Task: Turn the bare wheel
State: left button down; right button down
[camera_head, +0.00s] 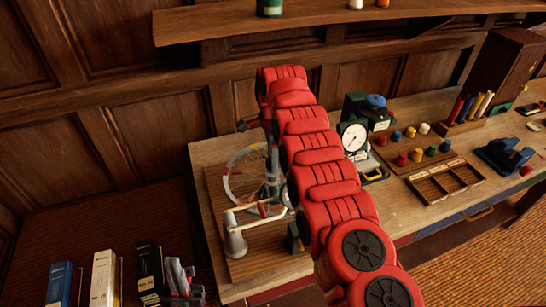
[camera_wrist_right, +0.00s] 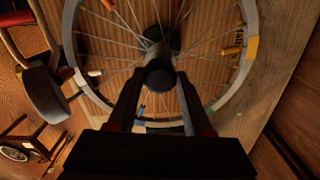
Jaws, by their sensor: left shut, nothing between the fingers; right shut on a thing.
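The spoked wheel (camera_head: 231,176) has coloured patches on its rim and stands over a wooden board on the bench, left of my red right arm. In the right wrist view its rim (camera_wrist_right: 239,88) and spokes surround a dark hub end (camera_wrist_right: 160,74). My right gripper (camera_wrist_right: 160,84) is shut on that hub end, one finger on each side. My left gripper (camera_head: 177,268) appears low at the left, shut and empty, apart from the wheel.
A grey cone-shaped post (camera_head: 235,238) with a pale bar stands before the wheel. Right of my arm are a dial gauge (camera_head: 353,137), coloured knobs and a divided wooden tray (camera_head: 445,182). Binders (camera_head: 104,277) stand at lower left. A shelf (camera_head: 330,18) runs above.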

jog(key=m, duration=0.6)
jog(key=shift+r, duration=0.1)
jog(key=m, duration=0.6)
jog(key=shift+m+p, duration=0.3)
jog(key=shift+m, duration=0.1)
jog(key=shift+c, duration=1.5)
grip_release()
jog(key=shift+r, duration=0.1)
